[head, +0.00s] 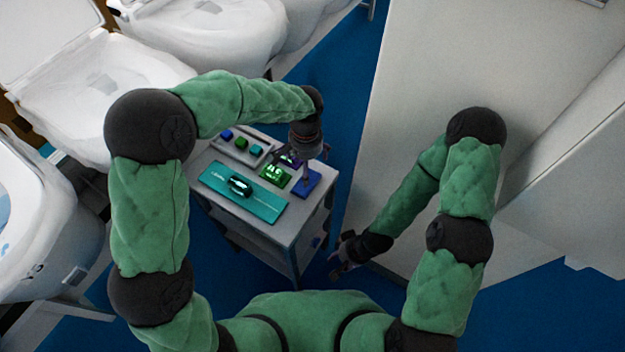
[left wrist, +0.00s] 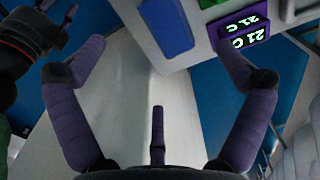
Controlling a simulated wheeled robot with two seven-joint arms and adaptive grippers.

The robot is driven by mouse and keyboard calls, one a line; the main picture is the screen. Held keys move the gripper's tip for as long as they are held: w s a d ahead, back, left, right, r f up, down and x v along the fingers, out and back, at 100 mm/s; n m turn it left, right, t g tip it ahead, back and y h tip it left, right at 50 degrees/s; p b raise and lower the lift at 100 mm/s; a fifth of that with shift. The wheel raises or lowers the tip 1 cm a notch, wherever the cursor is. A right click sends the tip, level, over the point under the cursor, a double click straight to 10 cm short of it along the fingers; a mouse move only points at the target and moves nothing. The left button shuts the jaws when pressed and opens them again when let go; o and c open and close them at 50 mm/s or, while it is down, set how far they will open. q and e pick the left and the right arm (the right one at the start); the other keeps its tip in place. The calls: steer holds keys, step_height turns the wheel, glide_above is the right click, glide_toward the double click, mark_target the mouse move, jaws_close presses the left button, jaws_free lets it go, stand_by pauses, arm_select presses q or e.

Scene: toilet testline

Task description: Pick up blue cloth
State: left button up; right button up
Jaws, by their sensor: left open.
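The blue cloth (head: 306,184) lies flat at the right end of the small cart's top, beside the lit displays. It also shows in the left wrist view (left wrist: 165,27), at the cart's edge. My left gripper (head: 315,157) is above that end of the cart, over the displays and the cloth's far edge. In the left wrist view its purple fingers (left wrist: 160,65) are spread wide with nothing between them. My right gripper (head: 340,268) hangs low to the right of the cart, away from the cloth, with its fingers apart and empty.
The cart (head: 303,222) also carries a green display (head: 276,175), a purple display (left wrist: 245,38), a teal mat (head: 262,207) with a dark device, and a tray (head: 238,149) of small blocks. Toilets (head: 105,85) stand on the left. A pale cabinet wall (head: 425,90) is close on the right.

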arm_select(q)
steer(key=shift+f, duration=0.7)
steer(key=b, duration=0.2)
glide_above(299, 190)
steer(key=w+d, duration=0.2)
steer(key=d, duration=0.1)
step_height(299, 190, down, 5)
steer(key=shift+a+r, duration=0.15)
step_height(299, 190, down, 5)
steer(key=shift+b, duration=0.85)
steer(key=c, duration=0.8)
